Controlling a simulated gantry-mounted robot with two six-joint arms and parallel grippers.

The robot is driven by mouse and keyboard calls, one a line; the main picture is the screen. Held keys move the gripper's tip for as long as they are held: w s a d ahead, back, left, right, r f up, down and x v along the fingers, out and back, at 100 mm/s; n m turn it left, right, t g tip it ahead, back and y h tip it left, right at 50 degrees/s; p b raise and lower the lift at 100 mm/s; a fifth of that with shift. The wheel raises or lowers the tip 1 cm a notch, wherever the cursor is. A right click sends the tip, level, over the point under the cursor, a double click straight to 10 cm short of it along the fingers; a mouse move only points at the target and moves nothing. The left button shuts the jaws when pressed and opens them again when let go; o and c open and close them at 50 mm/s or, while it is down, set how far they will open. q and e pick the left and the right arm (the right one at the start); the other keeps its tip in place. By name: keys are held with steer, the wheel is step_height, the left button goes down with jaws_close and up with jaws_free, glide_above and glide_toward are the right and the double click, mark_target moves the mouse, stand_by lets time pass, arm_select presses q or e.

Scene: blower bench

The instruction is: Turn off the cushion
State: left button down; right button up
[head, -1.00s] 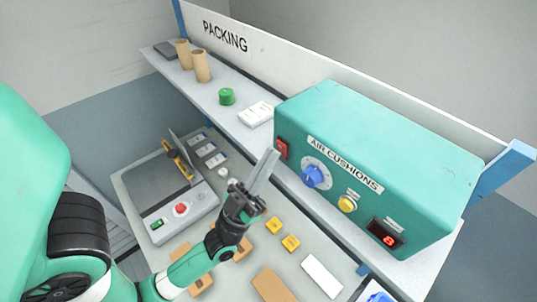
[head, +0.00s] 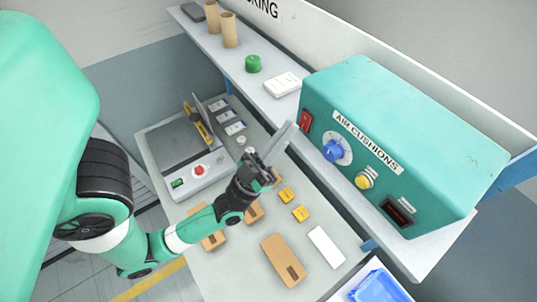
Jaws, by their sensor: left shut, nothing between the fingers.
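The teal air cushion machine (head: 400,130), labelled "AIR CUSHIONS", stands on the shelf at the right. Its front has a blue dial (head: 333,151), a yellow button (head: 364,181) and a small dark display (head: 397,211) with only a faint reddish mark. A red switch (head: 306,121) is at its left end. My left gripper (head: 286,133) is shut and empty, its fingertips pointing up just left of the red switch. I cannot tell whether they touch it. My right gripper is not in view.
The shelf (head: 268,101) also holds a white box (head: 283,84), a green round item (head: 253,64) and cardboard tubes (head: 229,30). Below are a grey sealing device (head: 185,160), yellow blocks (head: 301,213), brown cardboard pieces (head: 283,259) and a blue bin (head: 378,287).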

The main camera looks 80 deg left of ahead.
arm_select(q)
steer(key=s+d+f+b, duration=0.3)
steer(key=s+f, duration=0.3)
steer(key=s, duration=0.3)
steer(key=shift+d+b, duration=0.35)
steer(key=shift+d, duration=0.4)
